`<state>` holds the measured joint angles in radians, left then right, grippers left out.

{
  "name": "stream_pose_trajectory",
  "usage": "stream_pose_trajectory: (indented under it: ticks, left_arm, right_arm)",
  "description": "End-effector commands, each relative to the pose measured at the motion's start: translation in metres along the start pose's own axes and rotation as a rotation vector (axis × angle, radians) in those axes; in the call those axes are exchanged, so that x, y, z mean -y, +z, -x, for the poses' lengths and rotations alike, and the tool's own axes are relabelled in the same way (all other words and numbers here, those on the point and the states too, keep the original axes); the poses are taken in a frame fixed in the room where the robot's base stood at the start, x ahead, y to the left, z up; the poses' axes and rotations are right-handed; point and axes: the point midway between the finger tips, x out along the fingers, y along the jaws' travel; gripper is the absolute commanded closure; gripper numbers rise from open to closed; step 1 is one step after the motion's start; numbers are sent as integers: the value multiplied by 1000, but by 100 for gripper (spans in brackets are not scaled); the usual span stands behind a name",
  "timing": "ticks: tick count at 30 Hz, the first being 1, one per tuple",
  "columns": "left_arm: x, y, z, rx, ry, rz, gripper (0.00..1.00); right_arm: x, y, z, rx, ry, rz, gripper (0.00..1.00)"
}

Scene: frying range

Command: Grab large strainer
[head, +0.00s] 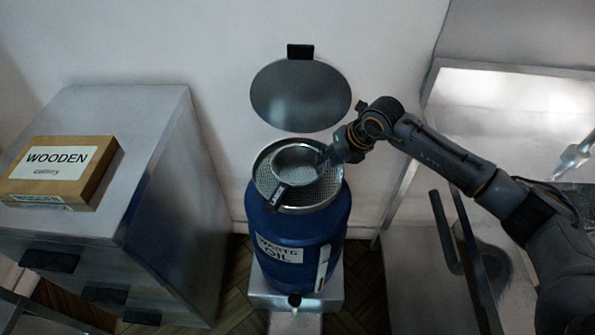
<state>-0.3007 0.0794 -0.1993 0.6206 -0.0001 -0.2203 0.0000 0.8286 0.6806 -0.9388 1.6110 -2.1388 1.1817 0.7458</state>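A round metal strainer (297,165) with a dark handle (277,198) rests on top of a blue barrel (290,228) labelled as waste oil. Its handle points down and to the left. Beneath it, a wider perforated metal insert (318,190) fills the barrel's mouth. My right gripper (331,154) is at the strainer's right rim, on the side away from the handle. Its fingers are small and dark here, so I cannot tell whether they are open, shut or touching the rim. My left gripper is not in view.
A round metal lid (300,96) stands open behind the barrel, against the wall. A metal cabinet (130,130) at left carries a box marked WOODEN (60,170). A metal counter (510,95) is at right. The barrel stands on a low metal base (325,298).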

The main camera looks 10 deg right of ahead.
Motion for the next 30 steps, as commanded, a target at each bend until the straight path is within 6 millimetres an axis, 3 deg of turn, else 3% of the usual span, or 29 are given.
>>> stream_pose_trajectory:
  ticks: [9, 18, 19, 23, 30]
  left_arm:
    - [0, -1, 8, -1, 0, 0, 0]
    - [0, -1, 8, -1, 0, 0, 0]
    - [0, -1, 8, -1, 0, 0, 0]
    - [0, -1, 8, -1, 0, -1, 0]
    - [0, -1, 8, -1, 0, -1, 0]
  right_arm:
    - [-2, 3, -42, -2, 1, -2, 71]
    - [-2, 3, -48, -1, 2, 0, 71]
    - [-2, 3, -48, -1, 2, 0, 73]
    - [-2, 3, -48, -1, 2, 0, 99]
    - [-2, 4, -48, 0, 3, -1, 100]
